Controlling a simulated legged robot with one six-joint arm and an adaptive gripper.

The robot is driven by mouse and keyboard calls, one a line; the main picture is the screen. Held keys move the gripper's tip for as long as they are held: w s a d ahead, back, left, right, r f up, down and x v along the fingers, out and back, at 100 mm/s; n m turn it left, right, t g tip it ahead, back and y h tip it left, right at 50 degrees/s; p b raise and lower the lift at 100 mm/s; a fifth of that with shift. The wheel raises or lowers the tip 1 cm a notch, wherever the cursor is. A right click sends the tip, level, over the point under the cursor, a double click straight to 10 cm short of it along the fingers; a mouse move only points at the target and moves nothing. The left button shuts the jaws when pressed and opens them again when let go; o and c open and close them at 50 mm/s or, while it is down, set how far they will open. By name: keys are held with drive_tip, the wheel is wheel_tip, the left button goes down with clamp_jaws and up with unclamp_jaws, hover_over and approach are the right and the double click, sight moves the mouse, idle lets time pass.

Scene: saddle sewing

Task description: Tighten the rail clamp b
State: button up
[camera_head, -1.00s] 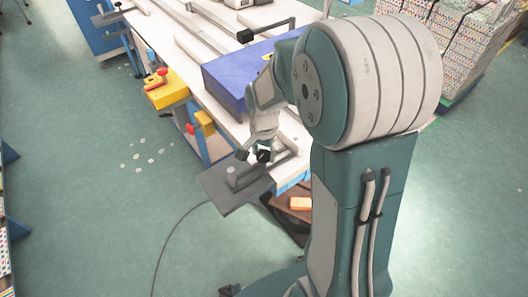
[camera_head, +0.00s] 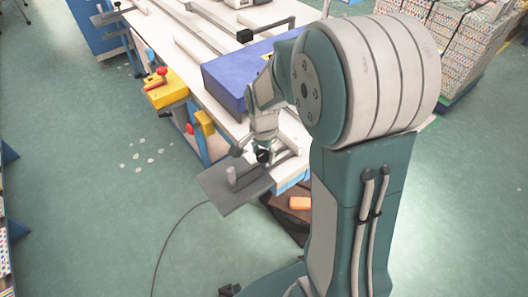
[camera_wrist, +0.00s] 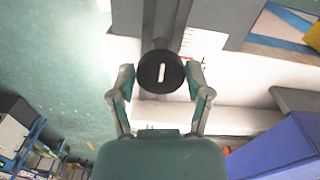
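A round black knob (camera_wrist: 161,72) with a white bar mark on its face shows in the wrist view, at the end of a grey rail (camera_wrist: 164,22). It looks like the knob of a rail clamp; no letter is readable on it. My gripper (camera_wrist: 161,83) is open, with one finger on each side of the knob and narrow gaps visible between. In the head view my gripper (camera_head: 250,154) is low over the near end of the white table, beside a grey plate (camera_head: 220,197) with a short upright post. The knob's sides and underside are hidden.
A blue-purple box (camera_head: 228,82) lies on the table close to my arm, and also in the wrist view (camera_wrist: 285,150). A yellow block (camera_head: 165,92) with a red handle sits at the table's left edge. The green floor on the left is mostly clear.

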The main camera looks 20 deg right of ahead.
sight(262, 153)
drive_tip(key=shift+o, duration=0.6)
drive_tip(key=shift+a, duration=0.1)
wheel_tip(262, 153, up, 12)
drive_tip(key=shift+w, duration=0.15)
idle(0.4)
drive_tip(key=s+a+r+n+t, duration=0.1)
drive_tip(key=s+r+n+t, duration=0.2)
drive_tip(key=s+n, duration=0.3)
drive_tip(key=s+a+r+n+t, duration=0.2)
drive_tip(key=s+n, duration=0.4)
drive_tip(key=s, duration=0.5)
drive_tip(key=shift+r+n+t, duration=0.3)
drive_tip(key=shift+r+t, duration=0.1)
drive_tip(key=shift+r, duration=0.2)
